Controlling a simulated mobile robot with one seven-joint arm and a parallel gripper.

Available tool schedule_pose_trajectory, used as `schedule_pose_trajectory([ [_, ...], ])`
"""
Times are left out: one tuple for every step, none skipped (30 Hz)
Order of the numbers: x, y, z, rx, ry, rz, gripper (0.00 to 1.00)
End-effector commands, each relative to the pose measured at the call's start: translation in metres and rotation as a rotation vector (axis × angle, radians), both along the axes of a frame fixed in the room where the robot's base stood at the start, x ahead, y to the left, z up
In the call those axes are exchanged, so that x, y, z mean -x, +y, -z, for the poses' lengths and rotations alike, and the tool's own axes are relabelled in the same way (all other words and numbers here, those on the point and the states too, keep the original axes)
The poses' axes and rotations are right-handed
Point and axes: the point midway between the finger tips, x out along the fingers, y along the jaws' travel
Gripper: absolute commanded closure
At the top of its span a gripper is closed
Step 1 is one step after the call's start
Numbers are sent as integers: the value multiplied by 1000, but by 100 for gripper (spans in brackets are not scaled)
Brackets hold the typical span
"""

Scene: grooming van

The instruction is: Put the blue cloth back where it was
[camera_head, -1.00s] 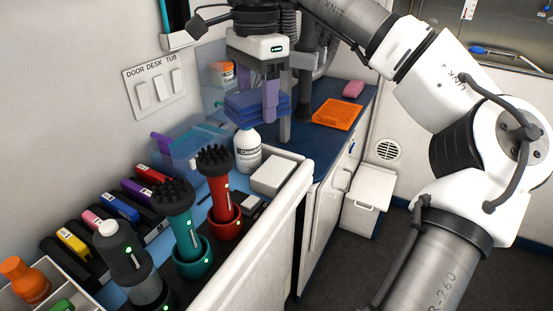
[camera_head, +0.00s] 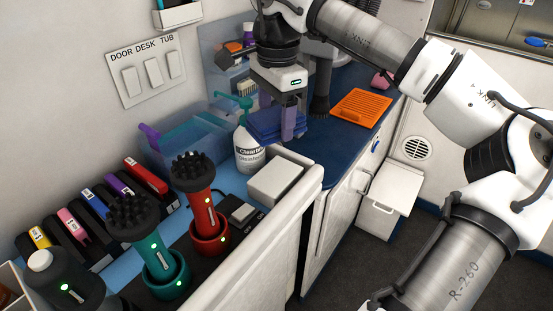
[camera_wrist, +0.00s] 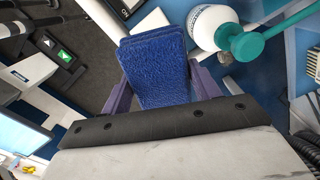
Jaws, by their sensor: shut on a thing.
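The blue cloth (camera_head: 268,124) is a folded, fluffy pad. It also fills the middle of the wrist view (camera_wrist: 158,68). My gripper (camera_head: 288,122) is shut on the cloth, with one purple finger on each side of it in the wrist view. The cloth is just behind the white pump bottle (camera_head: 248,150) and over the blue counter (camera_head: 340,135). I cannot tell whether its underside touches the counter. The bottle with its teal pump also shows close beside the cloth in the wrist view (camera_wrist: 208,25).
An orange slotted tray (camera_head: 362,108) lies to the right on the counter. A translucent blue bin (camera_head: 185,145) stands left of the bottle. Teal (camera_head: 155,250) and red (camera_head: 200,205) brushes stand in front. A white box (camera_head: 275,180) sits on the near ledge.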

Motion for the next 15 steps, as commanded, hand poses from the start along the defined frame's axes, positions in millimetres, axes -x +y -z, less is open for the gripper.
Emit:
schedule_pose_trajectory([
  [1,0,14,-1,3,-1,60],
  [1,0,22,1,3,-1,60],
  [1,0,31,-1,3,0,60],
  [1,0,37,-1,3,0,60],
  [1,0,42,0,2,0,60],
  [1,0,48,0,1,0,60],
  [0,0,52,-1,1,1,60],
  [0,0,55,0,1,1,60],
  [0,0,58,0,1,0,60],
  [0,0,60,0,1,1,60],
  [0,0,61,-1,1,1,60],
  [0,0,64,-1,1,1,60],
  [0,0,66,-1,1,1,60],
  [0,0,68,-1,1,1,60],
  [0,0,73,1,1,0,60],
])
